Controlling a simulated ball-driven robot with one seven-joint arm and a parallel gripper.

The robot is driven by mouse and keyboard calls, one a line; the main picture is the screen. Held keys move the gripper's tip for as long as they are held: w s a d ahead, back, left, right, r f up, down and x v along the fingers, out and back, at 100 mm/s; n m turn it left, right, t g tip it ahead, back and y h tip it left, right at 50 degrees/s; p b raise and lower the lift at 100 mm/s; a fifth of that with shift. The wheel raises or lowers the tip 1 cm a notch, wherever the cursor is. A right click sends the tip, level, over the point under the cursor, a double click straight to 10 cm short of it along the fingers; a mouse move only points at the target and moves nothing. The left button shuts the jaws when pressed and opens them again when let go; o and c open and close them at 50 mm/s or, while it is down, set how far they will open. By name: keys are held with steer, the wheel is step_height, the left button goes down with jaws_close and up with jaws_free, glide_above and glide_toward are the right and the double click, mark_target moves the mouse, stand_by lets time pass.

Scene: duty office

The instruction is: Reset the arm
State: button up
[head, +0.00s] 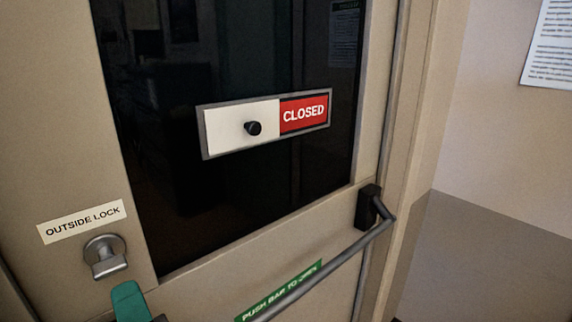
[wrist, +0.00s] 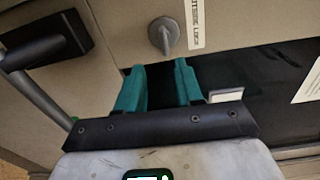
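My gripper (wrist: 159,68) shows in the wrist view with its two teal fingers apart and nothing held between them. In the head view one teal fingertip of my gripper (head: 128,298) shows at the bottom edge, in front of the door, and the rest of the arm is out of frame. The metal lock knob (head: 105,257) is just above that fingertip in the head view. In the wrist view the lock knob (wrist: 164,36) lies just beyond the fingertips, and I see no contact.
The door has a dark window (head: 230,205) with a sliding sign (head: 305,113) reading CLOSED. The OUTSIDE LOCK label (head: 82,221) is above the knob. A push bar (head: 335,257) sticks out at lower right; its black bracket (wrist: 45,40) shows in the wrist view.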

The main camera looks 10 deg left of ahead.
steer(key=w+d+f+n+g+h, duration=0.1)
steer(key=w+d+f+h, duration=0.15)
steer(key=d+f, duration=0.6)
steer(key=w+d+f+n+g+h, duration=0.15)
steer(key=d+f+h, duration=0.25)
steer(key=d+f, duration=0.45)
steer(key=w+d+f+n+h, duration=0.2)
steer(key=d+f+h, duration=0.3)
steer(key=d, duration=0.6)
steer(key=s+d+f+n+g+h, duration=0.1)
steer(key=s+d+f+g, duration=0.1)
steer(key=s+d+f, duration=0.3)
steer(key=s+d+f+n+g+h, duration=0.1)
steer(key=s+d+f+g, duration=0.1)
steer(key=d+f, duration=0.4)
steer(key=s+d+f+n+g, duration=0.1)
steer(key=s+d+f+g, duration=0.1)
steer(key=s+d, duration=0.2)
steer(key=s+d+f+g, duration=0.2)
steer(key=s+d+f, duration=0.1)
steer(key=s, duration=0.7)
steer(key=shift+s+d+f+n, duration=0.15)
steer(key=shift+d+f+n, duration=0.2)
steer(key=shift+d, duration=0.35)
